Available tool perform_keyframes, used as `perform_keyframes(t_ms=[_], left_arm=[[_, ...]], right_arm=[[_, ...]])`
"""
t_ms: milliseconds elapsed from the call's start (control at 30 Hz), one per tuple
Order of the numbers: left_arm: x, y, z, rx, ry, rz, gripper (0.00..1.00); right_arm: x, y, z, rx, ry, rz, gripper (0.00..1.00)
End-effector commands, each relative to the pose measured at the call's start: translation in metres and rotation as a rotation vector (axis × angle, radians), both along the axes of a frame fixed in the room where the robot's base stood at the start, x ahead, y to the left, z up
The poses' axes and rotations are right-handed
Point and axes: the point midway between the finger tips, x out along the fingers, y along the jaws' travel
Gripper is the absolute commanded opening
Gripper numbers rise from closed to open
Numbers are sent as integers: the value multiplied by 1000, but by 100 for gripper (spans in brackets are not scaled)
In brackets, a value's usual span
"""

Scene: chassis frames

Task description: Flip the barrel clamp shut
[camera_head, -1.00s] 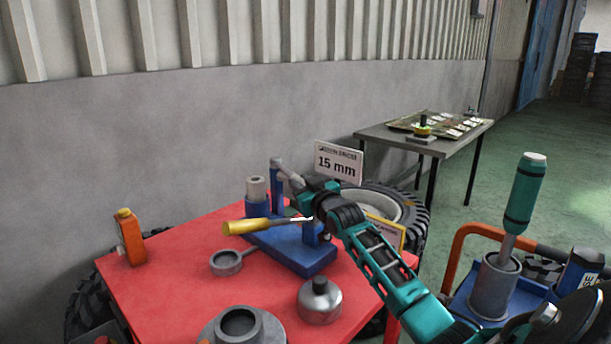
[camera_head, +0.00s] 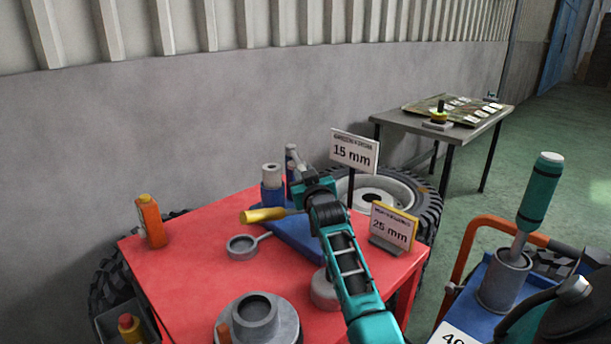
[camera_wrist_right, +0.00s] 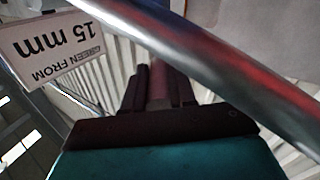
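The barrel clamp appears to be the blue fixture (camera_head: 292,238) on the red table, with a grey metal arm (camera_head: 299,162) at its upper end. My right gripper (camera_head: 307,181) is right at this arm, above the fixture, and hides much of it. In the right wrist view, the dark fingers (camera_wrist_right: 159,88) stand close together with a brownish strip between them; I cannot tell whether they grip it. A shiny metal bar (camera_wrist_right: 225,75) crosses close to the camera. My left gripper is out of view.
A yellow-handled tool (camera_head: 264,215), a ring with a handle (camera_head: 242,247) and a flanged grey part (camera_head: 283,325) share the red table (camera_head: 190,262). A 15 mm sign (camera_head: 354,152) and a 25 mm sign (camera_head: 393,228) stand at right. An orange bottle (camera_head: 151,222) stands left.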

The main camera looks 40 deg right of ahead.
Motion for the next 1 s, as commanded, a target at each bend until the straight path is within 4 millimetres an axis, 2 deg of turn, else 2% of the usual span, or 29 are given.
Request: perform_keyframes(t_ms=[33, 267, 567, 767, 1000], left_arm=[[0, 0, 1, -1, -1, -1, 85], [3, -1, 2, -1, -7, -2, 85], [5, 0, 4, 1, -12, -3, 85], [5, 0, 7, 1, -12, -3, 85], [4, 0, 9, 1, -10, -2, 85]], right_arm=[[0, -1, 4, -4, -6, -2, 30], [0, 0, 2, -1, -3, 0, 51], [-2, 1, 0, 0, 0, 1, 51], [-22, 10, 0, 0, 1, 1, 51], [-63, 30, 0, 1, 1, 1, 51]])
